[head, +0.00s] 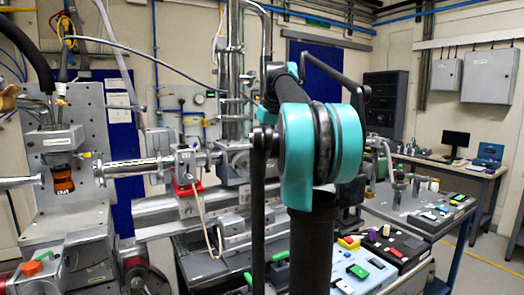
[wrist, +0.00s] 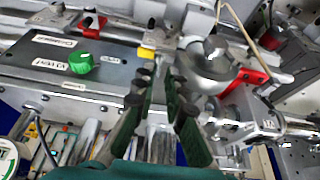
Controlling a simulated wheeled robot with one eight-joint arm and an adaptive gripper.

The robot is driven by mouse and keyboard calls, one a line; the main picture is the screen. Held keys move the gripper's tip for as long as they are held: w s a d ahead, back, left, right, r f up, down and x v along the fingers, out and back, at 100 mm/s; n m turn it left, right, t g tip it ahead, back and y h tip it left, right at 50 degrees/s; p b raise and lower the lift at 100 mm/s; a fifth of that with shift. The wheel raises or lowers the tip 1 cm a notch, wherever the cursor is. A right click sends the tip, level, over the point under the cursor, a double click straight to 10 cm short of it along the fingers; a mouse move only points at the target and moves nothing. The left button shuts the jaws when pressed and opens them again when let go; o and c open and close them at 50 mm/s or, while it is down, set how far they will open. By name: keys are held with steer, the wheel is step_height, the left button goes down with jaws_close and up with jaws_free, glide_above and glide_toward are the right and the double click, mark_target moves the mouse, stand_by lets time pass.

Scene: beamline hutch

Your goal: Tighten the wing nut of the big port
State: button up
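In the wrist view a large round metal flange (wrist: 208,66) lies just beyond and to the right of my fingers. A small bright metal piece (wrist: 214,45) stands on it and may be the wing nut; it is too blurred to be sure. My gripper (wrist: 162,74) shows two green-padded fingers with dark tips and a gap between them. It is open, and nothing is seen between the pads. The right finger is nearer the flange; I cannot tell whether they touch. In the head view my arm blocks the middle, and my gripper is hidden.
A grey box with a green knob (wrist: 82,62) is left of my fingers. A red bracket (wrist: 245,82) and a beige cable (wrist: 240,22) are beside the flange. In the head view, beamline pipes (head: 135,166) run left, and a bench with instruments (head: 425,212) stands right.

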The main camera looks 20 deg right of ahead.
steer(key=shift+x, duration=0.95)
jaws_close()
